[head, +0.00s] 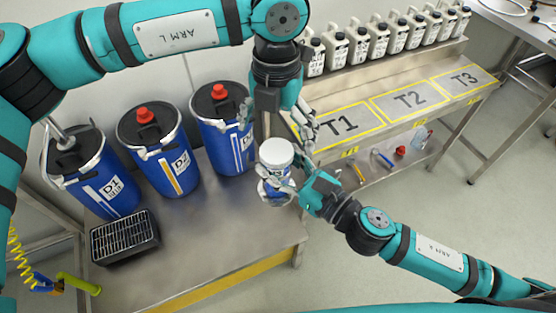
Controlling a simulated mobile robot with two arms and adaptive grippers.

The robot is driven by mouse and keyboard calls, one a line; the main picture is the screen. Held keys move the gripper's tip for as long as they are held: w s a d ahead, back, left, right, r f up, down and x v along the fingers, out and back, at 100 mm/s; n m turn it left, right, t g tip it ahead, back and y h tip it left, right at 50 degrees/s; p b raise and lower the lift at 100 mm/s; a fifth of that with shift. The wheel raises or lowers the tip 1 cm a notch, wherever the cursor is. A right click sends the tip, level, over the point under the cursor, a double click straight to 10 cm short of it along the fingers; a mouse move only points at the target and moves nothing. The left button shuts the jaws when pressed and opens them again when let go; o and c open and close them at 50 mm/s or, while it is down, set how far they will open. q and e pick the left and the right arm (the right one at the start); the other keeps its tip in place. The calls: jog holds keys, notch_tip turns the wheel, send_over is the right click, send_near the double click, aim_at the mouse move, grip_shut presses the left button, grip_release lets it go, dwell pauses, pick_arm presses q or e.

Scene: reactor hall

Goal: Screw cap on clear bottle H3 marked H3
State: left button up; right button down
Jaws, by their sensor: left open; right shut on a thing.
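A clear bottle (274,188) with a wide white cap (276,153) on its top stands out near the right end of the steel bench. I cannot read its mark, nor tell whether the cap is screwed tight. My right gripper (280,184) comes in from the right and is shut on the bottle's body below the cap; its fingers hide part of the bottle.
Blue drums, D1 (108,187), D2 (172,171) and an unread one (226,135), line the back of the bench (205,238). A black grated box (125,237) sits front left. White canisters (358,44) stand behind the T1 (339,126), T2 and T3 areas. The bench front is clear.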

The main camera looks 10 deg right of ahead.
pick_arm(q)
jog(key=shift+r, duration=0.1)
notch_tip(320, 180, up, 12)
dwell(0.4)
jog(key=shift+d, duration=0.1)
